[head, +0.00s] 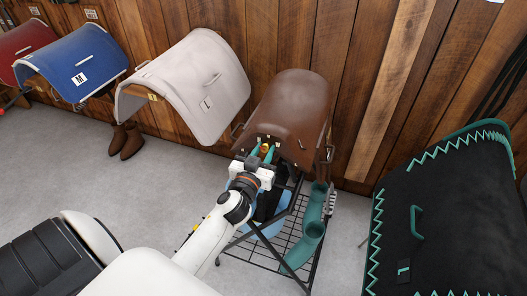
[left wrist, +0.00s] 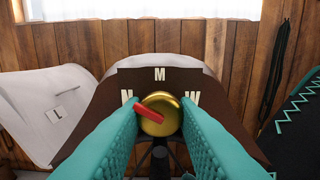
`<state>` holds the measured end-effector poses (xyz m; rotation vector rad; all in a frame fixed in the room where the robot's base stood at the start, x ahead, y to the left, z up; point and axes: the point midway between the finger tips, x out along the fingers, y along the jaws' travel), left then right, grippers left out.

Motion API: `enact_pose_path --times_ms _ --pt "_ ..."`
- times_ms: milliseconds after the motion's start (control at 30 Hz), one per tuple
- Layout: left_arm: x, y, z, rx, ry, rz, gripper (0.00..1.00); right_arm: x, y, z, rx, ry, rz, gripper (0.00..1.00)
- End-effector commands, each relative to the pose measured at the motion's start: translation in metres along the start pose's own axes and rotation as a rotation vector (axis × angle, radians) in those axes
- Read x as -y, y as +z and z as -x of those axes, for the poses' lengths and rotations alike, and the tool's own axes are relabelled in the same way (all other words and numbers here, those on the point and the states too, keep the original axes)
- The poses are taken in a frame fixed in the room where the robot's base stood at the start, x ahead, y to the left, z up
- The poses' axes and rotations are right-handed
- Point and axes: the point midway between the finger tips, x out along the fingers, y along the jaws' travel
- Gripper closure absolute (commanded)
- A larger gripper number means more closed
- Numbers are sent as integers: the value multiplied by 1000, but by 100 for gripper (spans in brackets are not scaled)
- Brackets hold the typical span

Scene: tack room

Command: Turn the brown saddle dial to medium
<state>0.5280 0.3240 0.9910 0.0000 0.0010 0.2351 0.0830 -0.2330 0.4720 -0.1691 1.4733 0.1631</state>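The brown saddle (head: 290,105) hangs on a rack against the wood wall. On its front plate, the left wrist view shows a round brass dial (left wrist: 163,113) with a red pointer (left wrist: 149,111). The pointer is aimed to the upper left, towards a white N (left wrist: 127,96). A white M (left wrist: 159,74) is above the dial and a W (left wrist: 192,98) is at its right. My left gripper (head: 263,151) has its teal fingers on both sides of the dial, seemingly touching its rim. The left finger partly hides the N. My right gripper is not in view.
A white saddle (head: 190,85), a blue saddle (head: 75,65) and a red saddle (head: 25,42) hang to the left. A black pad with teal trim (head: 450,215) is at the right. A wire rack with a teal curved piece (head: 305,240) stands below the brown saddle.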

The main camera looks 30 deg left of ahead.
Motion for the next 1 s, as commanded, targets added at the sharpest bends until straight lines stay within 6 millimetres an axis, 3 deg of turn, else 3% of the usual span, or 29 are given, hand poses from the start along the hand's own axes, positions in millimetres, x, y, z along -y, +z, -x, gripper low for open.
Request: enact_pose_path --times_ms 467,1000 --pt "0 0 0 0 1 -87 96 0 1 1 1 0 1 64" --pt "-1 1 0 1 1 -555 96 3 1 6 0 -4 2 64"
